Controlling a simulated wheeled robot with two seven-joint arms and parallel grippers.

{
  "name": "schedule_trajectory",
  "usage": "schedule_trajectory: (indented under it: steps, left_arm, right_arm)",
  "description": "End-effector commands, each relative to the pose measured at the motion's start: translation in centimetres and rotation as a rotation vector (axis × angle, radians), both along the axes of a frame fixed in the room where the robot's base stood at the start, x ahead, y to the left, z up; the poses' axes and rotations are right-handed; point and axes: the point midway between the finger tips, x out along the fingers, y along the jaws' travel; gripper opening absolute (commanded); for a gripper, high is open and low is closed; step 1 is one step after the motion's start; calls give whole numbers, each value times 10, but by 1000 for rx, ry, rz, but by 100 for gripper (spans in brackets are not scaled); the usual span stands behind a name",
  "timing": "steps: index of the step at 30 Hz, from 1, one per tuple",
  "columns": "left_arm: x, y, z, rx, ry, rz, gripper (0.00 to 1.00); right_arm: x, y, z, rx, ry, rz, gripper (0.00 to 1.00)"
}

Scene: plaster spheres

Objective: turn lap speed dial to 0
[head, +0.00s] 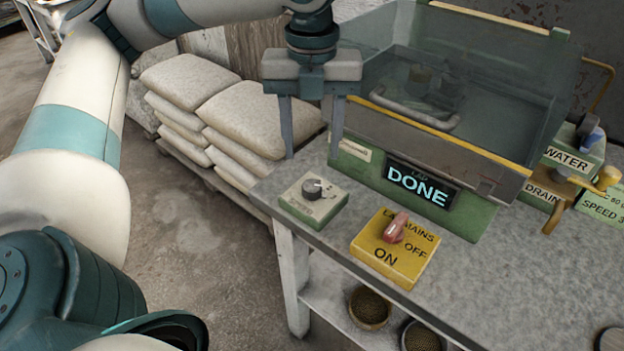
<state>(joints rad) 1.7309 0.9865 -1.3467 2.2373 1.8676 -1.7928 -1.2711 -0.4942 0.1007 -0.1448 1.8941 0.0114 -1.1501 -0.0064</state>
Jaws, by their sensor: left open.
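The lap speed dial (313,188) is a small dark grey knob with a pale pointer mark, on top of a pale green box (314,210) at the table's left front corner. The lettering around it is too small to read, so I cannot tell its setting. My left gripper (311,157) points down above the dial. Its two fingers are apart, one on either side of the knob in the picture, with nothing between them. The fingertips appear a little higher than the knob. My right gripper is not in view.
A yellow lap mains box (386,262) with a red switch (396,228) stands right of the dial. Behind is a clear-hooded machine (450,145) with a display reading DONE (422,185). Water and drain controls (570,160) are at right. Stacked sacks (245,120) stand left of the table (480,285).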

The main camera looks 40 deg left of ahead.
Motion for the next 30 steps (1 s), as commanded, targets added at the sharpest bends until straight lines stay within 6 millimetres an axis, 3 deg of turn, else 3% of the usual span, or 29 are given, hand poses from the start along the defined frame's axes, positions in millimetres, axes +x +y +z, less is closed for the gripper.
schedule_trajectory:
  steps: [9, 15, 29, 30]
  left_arm:
    - [-1, 0, -58, 1, 3, 0, 47]
    - [0, 0, -80, 1, 1, 0, 47]
    - [0, 0, -88, -1, -1, 0, 47]
    - [0, 0, -88, -1, -1, 0, 40]
  right_arm:
    - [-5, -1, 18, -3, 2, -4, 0]
    - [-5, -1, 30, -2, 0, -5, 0]
    - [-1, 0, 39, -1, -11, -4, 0]
    - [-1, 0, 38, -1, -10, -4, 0]
